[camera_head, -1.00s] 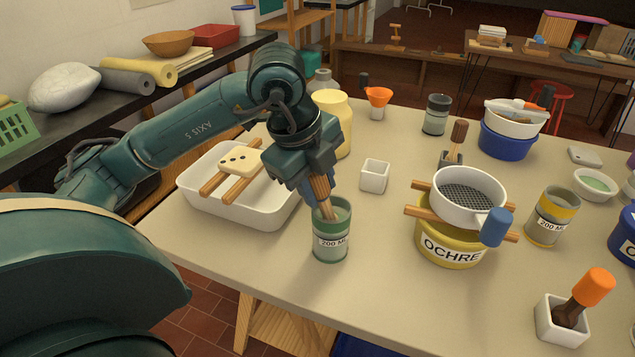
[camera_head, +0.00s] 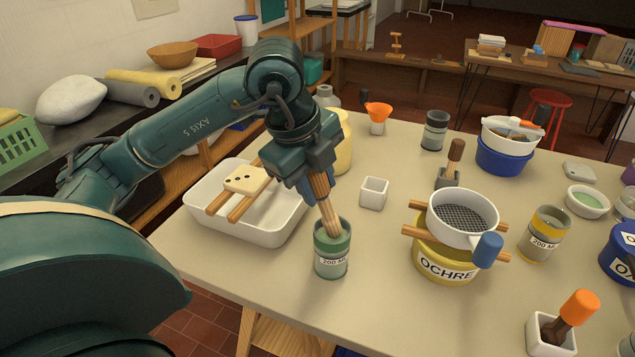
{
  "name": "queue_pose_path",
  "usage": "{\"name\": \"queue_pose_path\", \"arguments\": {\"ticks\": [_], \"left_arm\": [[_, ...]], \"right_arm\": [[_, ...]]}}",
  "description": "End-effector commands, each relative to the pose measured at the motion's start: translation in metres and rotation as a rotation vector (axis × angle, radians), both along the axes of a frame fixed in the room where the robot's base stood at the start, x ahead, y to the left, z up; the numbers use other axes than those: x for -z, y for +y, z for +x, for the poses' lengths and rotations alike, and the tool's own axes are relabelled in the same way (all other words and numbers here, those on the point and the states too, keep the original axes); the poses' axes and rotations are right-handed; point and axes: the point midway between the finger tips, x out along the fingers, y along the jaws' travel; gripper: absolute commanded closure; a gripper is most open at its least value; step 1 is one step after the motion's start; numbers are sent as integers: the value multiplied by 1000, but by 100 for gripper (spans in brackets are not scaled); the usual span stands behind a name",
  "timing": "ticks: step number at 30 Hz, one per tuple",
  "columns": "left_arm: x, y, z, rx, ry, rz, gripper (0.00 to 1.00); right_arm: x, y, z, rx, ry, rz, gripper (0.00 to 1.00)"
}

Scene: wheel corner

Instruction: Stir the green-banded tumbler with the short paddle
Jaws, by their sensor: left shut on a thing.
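The green-banded tumbler (camera_head: 331,262), a clear cup marked 200 ML, stands upright near the front edge of the table. My left gripper (camera_head: 317,183) is above it, shut on the wooden short paddle (camera_head: 329,214). The paddle tilts slightly, and its pale lower end reaches down to the tumbler's mouth. Its tip is hidden behind the tumbler's rim and wall, so I cannot tell how deep it sits. My right gripper is not in view.
A white tray (camera_head: 284,232) with wooden bars and a dotted block stands left. A small white pot (camera_head: 374,192) is behind the tumbler. Right are an ochre tub (camera_head: 446,262) under a sieve (camera_head: 463,218) and a yellow-banded tumbler (camera_head: 543,236). Bare tabletop surrounds the green-banded tumbler.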

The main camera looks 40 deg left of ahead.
Motion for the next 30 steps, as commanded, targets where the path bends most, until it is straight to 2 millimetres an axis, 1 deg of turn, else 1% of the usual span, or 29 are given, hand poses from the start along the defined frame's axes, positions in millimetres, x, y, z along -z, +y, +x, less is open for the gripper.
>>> {"name": "queue_pose_path", "arguments": {"ticks": [1,7,13,17,24,29,30], "left_arm": [[-8,0,0,0,-2,0,93],[-24,0,-1,0,-2,1,93],[-38,0,-2,0,-2,0,93],[-41,0,-3,0,-1,0,93],[-40,0,-3,-1,-1,0,93],[-40,0,-3,-1,-1,0,93],[-40,0,-3,-1,-1,0,93]], "right_arm": [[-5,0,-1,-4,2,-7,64],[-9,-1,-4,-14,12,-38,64],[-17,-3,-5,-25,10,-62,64],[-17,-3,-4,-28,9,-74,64],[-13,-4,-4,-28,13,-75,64],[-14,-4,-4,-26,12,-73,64],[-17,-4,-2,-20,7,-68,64]]}}
